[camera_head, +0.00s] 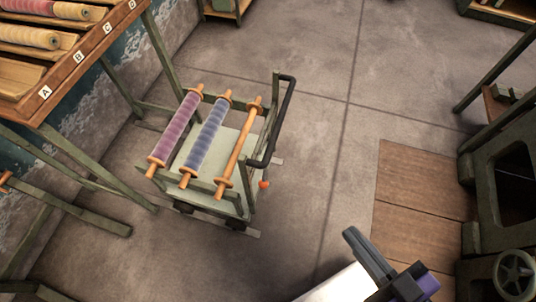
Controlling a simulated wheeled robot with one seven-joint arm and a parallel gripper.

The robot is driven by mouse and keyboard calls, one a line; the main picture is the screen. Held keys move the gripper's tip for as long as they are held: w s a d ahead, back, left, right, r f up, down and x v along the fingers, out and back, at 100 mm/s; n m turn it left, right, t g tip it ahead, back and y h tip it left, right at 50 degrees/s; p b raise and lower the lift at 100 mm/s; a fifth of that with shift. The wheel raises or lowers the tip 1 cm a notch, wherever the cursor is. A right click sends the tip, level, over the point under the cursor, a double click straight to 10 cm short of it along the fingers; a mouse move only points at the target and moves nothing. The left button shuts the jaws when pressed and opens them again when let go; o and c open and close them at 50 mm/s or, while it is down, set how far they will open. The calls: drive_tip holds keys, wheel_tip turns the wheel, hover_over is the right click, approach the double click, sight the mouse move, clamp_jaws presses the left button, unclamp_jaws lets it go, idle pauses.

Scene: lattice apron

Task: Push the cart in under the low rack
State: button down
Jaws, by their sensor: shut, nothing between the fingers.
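The cart (237,204) stands on the floor in the middle left, a low green frame with a pale deck. It bears a purple roll (175,128), a blue roll (206,137) and a bare wooden roller (240,147). Its black push handle (276,132) is on its right side, with a small orange knob (264,184) below. The low rack (75,68) is at the upper left, a sloped wooden top on green legs; the cart's left edge is close beside it. My gripper (416,284) is at the lower right, shut and empty, well apart from the handle.
Wooden boards (424,195) lie on the floor at the right. A dark green machine with a handwheel (515,272) stands at the right edge. The floor between the cart and the boards is clear. A small stand (228,8) is at the top.

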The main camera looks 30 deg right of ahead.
drive_tip(key=c, duration=1.7)
unclamp_jaws()
drive_tip(key=shift+w, duration=0.2)
drive_tip(key=o, duration=0.4)
drive_tip(key=w+d+t+h, duration=0.1)
drive_tip(key=w+d, duration=0.1)
drive_tip(key=w, duration=0.3)
drive_tip(key=shift+w+d+r+m+t, duration=0.2)
drive_tip(key=shift+w+m+t, duration=0.1)
drive_tip(key=shift+m+t, duration=0.1)
drive_tip(key=w+d+f+m+g+h, duration=0.1)
drive_tip(key=w+d+f+m, duration=0.3)
drive_tip(key=w, duration=0.3)
drive_tip(key=w+d+f+m+b, duration=0.1)
drive_tip(key=w+d+f+m, duration=0.1)
drive_tip(key=w+d+f, duration=0.4)
drive_tip(key=w+d+f+m+g+h, duration=0.1)
drive_tip(key=w+d+f+m, duration=0.25)
drive_tip(key=w, duration=0.45)
drive_tip(key=w+f+m+y, duration=0.15)
drive_tip(key=w+y, duration=0.25)
drive_tip(key=w, duration=0.4)
drive_tip(key=w+a+f+m+y, duration=0.1)
drive_tip(key=w+a+f+y, duration=0.1)
drive_tip(key=w+a+y, duration=0.3)
drive_tip(key=shift+w+a+b, duration=0.3)
drive_tip(key=shift+w+a, duration=1.05)
drive_tip(key=shift+a, duration=0.85)
